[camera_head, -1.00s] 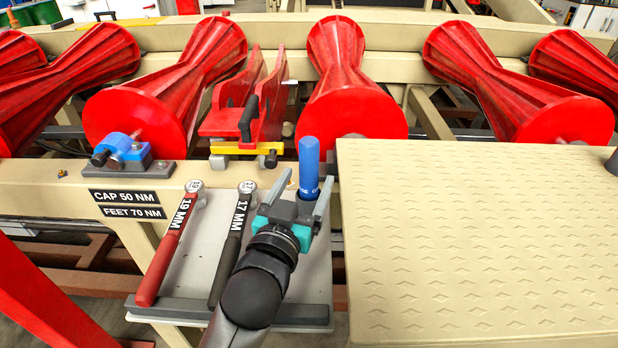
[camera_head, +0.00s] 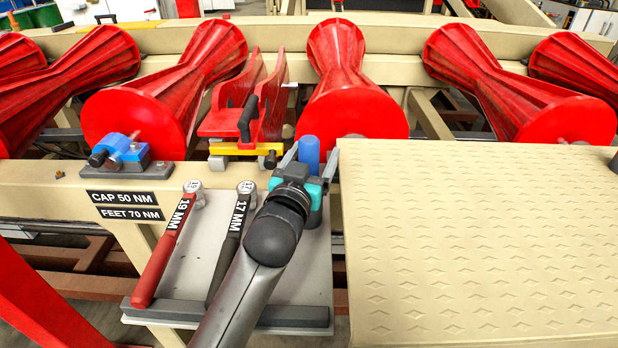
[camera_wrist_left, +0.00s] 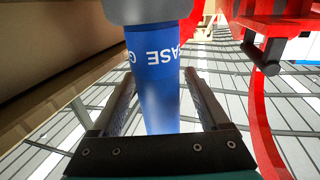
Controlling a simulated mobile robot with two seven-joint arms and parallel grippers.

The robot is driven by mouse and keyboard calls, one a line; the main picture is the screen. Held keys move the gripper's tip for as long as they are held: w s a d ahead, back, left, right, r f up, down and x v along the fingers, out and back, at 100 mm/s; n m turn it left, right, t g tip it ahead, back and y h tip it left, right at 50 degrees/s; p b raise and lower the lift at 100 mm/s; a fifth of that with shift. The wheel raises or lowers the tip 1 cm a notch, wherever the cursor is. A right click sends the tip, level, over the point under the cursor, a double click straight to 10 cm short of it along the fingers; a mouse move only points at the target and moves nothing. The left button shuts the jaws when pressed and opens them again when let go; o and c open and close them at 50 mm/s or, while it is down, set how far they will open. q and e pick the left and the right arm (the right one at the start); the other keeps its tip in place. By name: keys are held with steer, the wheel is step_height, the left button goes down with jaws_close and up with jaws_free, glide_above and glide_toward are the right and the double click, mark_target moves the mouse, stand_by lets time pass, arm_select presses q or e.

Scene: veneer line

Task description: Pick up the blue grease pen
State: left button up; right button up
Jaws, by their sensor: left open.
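The blue grease pen (camera_head: 309,147) stands upright near the back right corner of the light tool tray. In the left wrist view the blue pen (camera_wrist_left: 158,85) shows part of its white lettering, and a grey round part adjoins one end. My left gripper (camera_head: 312,160) is open, with one finger on each side of the pen. The wrist view shows gaps between the pen and both fingers (camera_wrist_left: 159,78). My gripper and arm hide the lower part of the pen in the head view. My right gripper is not in view.
A red-handled 19 MM wrench (camera_head: 165,250) and a dark 17 MM wrench (camera_head: 232,250) lie on the tray (camera_head: 190,285) to the left. A raised beige tread plate (camera_head: 470,240) stands close on the right. Red rollers (camera_head: 350,105) lie behind.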

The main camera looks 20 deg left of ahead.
arm_select(q)
jaws_close()
stand_by(0.6)
stand_by(0.8)
